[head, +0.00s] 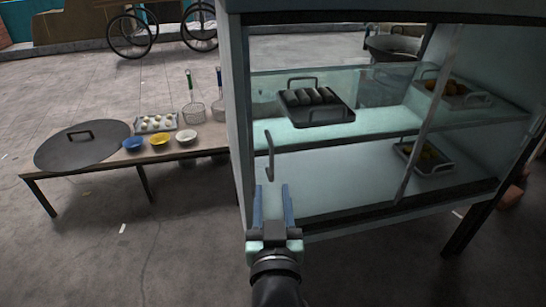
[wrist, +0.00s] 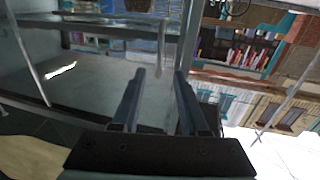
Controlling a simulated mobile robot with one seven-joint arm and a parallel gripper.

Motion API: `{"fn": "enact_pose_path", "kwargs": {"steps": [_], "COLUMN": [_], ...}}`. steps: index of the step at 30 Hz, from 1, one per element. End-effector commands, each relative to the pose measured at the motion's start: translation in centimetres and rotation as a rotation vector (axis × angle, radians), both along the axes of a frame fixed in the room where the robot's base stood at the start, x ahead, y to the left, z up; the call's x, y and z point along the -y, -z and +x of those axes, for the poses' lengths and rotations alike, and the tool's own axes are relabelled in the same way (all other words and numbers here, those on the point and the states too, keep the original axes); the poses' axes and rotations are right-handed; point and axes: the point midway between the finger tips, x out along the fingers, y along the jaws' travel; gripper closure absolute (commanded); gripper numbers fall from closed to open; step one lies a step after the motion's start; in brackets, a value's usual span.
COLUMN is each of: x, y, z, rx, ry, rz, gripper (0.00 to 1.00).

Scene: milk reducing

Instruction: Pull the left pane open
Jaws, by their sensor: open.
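The left pane (head: 330,175) is clear glass on the front of a pale blue-grey display cabinet (head: 240,110). Its dark curved handle (head: 270,157) stands upright near the cabinet's left post. In the wrist view the handle (wrist: 162,45) shows as a thin upright bar just beyond my fingers. My gripper (head: 271,188) is open, its two blue-grey fingers pointing up toward the handle from just below it. It also shows in the wrist view (wrist: 160,74), with an empty gap lined up with the handle. I cannot tell whether the fingers touch the pane.
Inside the cabinet are a tray of dark rolls (head: 317,113) and other food trays (head: 425,160) on two levels. A slanted bar (head: 428,120) divides the front. A low table (head: 105,165) with a round lid (head: 83,146) and bowls stands at left. Floor lies between.

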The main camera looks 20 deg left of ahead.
Motion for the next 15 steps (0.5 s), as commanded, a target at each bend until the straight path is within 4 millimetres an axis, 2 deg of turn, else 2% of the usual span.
{"fn": "enact_pose_path", "kwargs": {"steps": [9, 15], "x": [-2.3, -3.3], "y": [0.0, 0.1], "z": [5.3, 7.9], "rx": [0.004, 0.003], "ry": [-0.001, 0.000], "rz": [-0.002, -0.001], "gripper": [0.56, 0.56]}}
